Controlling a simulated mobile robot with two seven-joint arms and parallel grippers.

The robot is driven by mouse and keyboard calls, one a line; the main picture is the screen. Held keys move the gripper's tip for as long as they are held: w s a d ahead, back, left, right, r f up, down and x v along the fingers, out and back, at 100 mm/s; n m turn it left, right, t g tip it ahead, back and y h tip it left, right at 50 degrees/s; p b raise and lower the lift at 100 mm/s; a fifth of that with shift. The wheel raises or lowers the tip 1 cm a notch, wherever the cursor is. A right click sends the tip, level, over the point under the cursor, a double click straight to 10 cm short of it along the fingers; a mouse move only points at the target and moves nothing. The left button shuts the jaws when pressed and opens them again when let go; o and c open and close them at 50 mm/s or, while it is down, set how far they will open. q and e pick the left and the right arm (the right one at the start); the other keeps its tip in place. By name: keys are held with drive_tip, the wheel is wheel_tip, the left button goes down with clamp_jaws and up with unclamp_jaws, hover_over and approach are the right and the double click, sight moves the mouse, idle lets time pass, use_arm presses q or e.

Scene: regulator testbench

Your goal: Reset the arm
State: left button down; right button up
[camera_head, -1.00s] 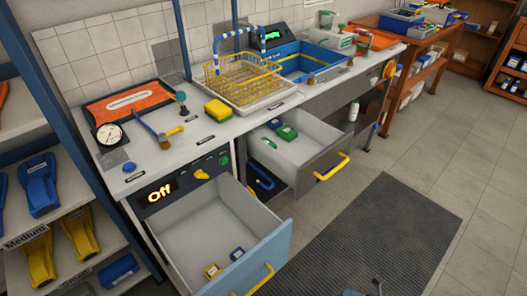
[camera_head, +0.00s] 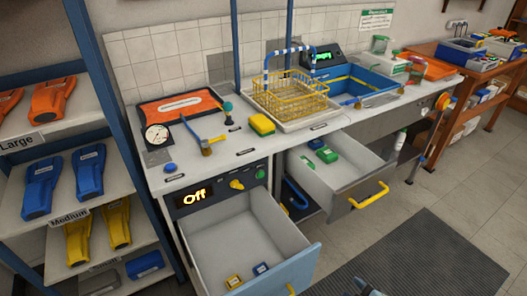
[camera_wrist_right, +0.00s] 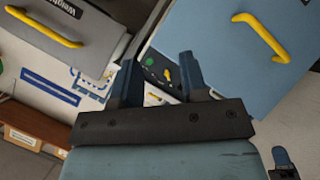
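My right gripper (camera_head: 370,288) shows only as a small dark blue-grey piece at the bottom edge of the head view, over the dark floor mat. In the right wrist view my right gripper (camera_wrist_right: 160,78) has its two fingers apart with nothing held between them. Beyond the fingers, the bench's control panel with a yellow knob and a green button shows in the gap.
The blue-fronted drawer (camera_head: 295,272) and the grey drawer (camera_head: 357,195) stand open into the space before the bench. A shelf rack (camera_head: 135,190) stands at the left. The floor mat (camera_head: 440,258) and the tiles around it look clear.

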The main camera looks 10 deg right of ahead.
drive_tip(key=s+a+r+m+g, duration=0.4)
drive_tip(key=s+r+m+g, duration=0.5)
drive_tip(key=s+r, duration=0.2)
drive_tip(key=w+a+f+n+t+y+b, duration=0.1)
drive_tip(key=w+a+f+t+y+b, duration=0.4)
drive_tip(key=w+a+f+t+b, duration=0.45)
use_arm(q)
wheel_tip(320, 180, up, 16)
drive_tip(key=s+a+p, duration=0.1)
drive_tip(key=p, duration=3)
drive_tip(key=shift+a, duration=0.2)
use_arm(e)
drive_tip(key=s+d+r+g+h, duration=0.1)
drive_tip(key=r, duration=0.7)
drive_tip(key=s+d+r+h, duration=0.1)
drive_tip(key=s+d+r, duration=0.1)
drive_tip(key=r, duration=0.7)
drive_tip(key=shift+s+d+r+g+h, duration=0.15)
drive_tip(key=shift+s+r+g+h, duration=0.1)
drive_tip(key=shift+g+h, duration=0.1)
use_arm(q)
drive_tip(key=shift+s, duration=0.1)
drive_tip(key=shift+s, duration=0.1)
use_arm(e)
drive_tip(key=shift+n, duration=0.3)
